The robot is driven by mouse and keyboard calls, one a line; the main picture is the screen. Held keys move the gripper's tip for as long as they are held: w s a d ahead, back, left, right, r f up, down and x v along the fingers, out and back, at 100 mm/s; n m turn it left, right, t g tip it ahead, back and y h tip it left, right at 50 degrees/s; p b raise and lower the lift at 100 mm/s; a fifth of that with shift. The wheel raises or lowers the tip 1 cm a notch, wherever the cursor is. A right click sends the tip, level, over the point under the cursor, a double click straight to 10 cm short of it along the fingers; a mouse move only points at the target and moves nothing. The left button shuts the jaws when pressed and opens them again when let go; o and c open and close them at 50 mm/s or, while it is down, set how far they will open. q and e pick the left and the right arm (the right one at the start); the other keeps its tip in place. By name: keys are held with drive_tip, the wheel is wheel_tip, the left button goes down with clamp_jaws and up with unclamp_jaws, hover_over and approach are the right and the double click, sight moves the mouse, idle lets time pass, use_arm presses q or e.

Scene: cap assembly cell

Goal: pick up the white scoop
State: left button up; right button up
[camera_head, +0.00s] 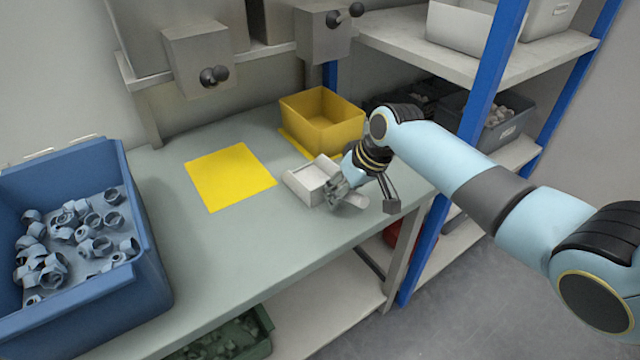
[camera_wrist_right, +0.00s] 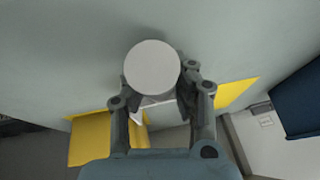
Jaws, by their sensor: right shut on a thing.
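I cannot tell whether the scoop touches the table. My left gripper is not in view.
A yellow mat (camera_head: 229,177) lies left of the scoop. A yellow bin (camera_head: 331,132) stands behind it. A blue crate (camera_head: 112,298) of grey rings stands at the left. A blue shelf post (camera_head: 478,110) rises at the right. The table's front middle (camera_head: 235,250) is clear.

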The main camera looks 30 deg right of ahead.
clamp_jaws()
drive_tip(key=shift+r, duration=0.1)
drive_tip(key=shift+r, duration=0.25)
wheel_tip(320, 180, up, 4)
drive_tip(key=shift+w+r, duration=0.1)
drive_tip(key=shift+r, duration=0.05)
drive_tip(key=s+d+r, duration=0.2)
drive_tip(key=s+r, duration=0.1)
drive_tip(key=s, duration=0.2)
drive_tip(key=s+d+r+p, duration=0.1)
drive_tip(key=s+d+r, duration=0.2)
drive_tip(key=s, duration=0.2)
drive_tip(key=shift+s+d+r, duration=0.2)
drive_tip(key=shift+d+r, duration=0.05)
drive_tip(key=shift+d, duration=0.05)
